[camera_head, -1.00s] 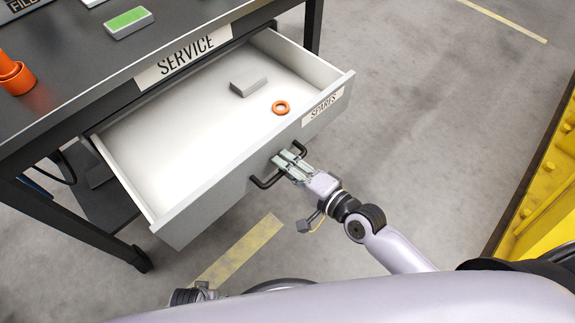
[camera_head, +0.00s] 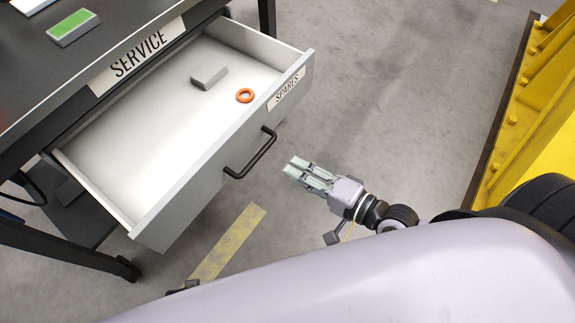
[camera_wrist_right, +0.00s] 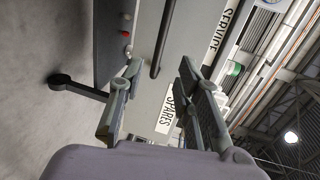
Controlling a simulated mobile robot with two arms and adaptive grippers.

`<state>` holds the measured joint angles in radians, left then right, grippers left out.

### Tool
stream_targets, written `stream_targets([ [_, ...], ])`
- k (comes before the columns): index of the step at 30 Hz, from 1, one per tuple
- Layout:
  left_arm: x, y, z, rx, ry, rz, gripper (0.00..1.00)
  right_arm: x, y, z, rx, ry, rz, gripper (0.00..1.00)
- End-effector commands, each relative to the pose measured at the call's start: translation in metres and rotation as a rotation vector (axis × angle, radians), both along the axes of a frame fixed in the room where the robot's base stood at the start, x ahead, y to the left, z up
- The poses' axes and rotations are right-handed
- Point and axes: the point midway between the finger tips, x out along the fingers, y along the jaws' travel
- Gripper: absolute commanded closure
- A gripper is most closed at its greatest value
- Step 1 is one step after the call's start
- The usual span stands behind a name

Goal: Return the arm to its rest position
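My right gripper (camera_head: 299,171) is in the head view, in front of the open drawer. Its two fingers are apart with nothing between them. It is clear of the dark drawer handle (camera_head: 255,158), with a gap of floor showing between them. In the right wrist view the spread fingers (camera_wrist_right: 160,95) point at the drawer front, and the handle (camera_wrist_right: 163,38) shows beyond them. The grey drawer (camera_head: 180,203) labelled SPARES stands pulled out of the SERVICE bench. My left gripper cannot be made out.
An orange ring (camera_head: 244,95) and a grey block (camera_head: 209,76) lie in the drawer. A green-topped box (camera_head: 72,27) is on the dark bench (camera_head: 30,95). A yellow steel structure (camera_head: 528,105) stands at the right. Open floor (camera_head: 390,90) lies between.

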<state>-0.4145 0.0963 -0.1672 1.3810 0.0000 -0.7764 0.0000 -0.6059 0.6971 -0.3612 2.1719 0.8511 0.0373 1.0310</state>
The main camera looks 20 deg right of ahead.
Motion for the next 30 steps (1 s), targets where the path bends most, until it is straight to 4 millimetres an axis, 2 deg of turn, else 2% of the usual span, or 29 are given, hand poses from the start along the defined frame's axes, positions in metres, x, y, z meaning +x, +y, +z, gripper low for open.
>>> stream_targets([
  [17, 0.0, 0.0, 0.0, 0.0, 0.0, -0.001, 0.32, -0.002, -0.002, 0.001, 0.001, 0.0, 0.0, 0.69],
  [20, 0.0, 0.0, 0.0, 0.0, 0.0, 0.0, 0.32, -0.001, -0.003, -0.004, -0.019, -0.002, -0.001, 0.69],
  [23, 0.0, 0.0, 0.0, 0.0, 0.0, 0.0, 0.32, 0.003, -0.009, -0.03, -0.13, -0.008, 0.006, 0.69],
  [25, 0.0, 0.0, 0.0, 0.0, 0.0, 0.0, 0.32, 0.007, -0.017, -0.065, -0.282, -0.011, 0.022, 0.69],
  [26, 0.0, 0.0, 0.0, 0.0, 0.0, 0.0, 0.32, 0.007, -0.022, -0.083, -0.361, -0.006, 0.033, 0.69],
  [30, 0.0, 0.0, 0.0, 0.0, 0.0, 0.0, 0.32, -0.002, -0.05, -0.182, -0.765, 0.06, 0.148, 0.69],
])
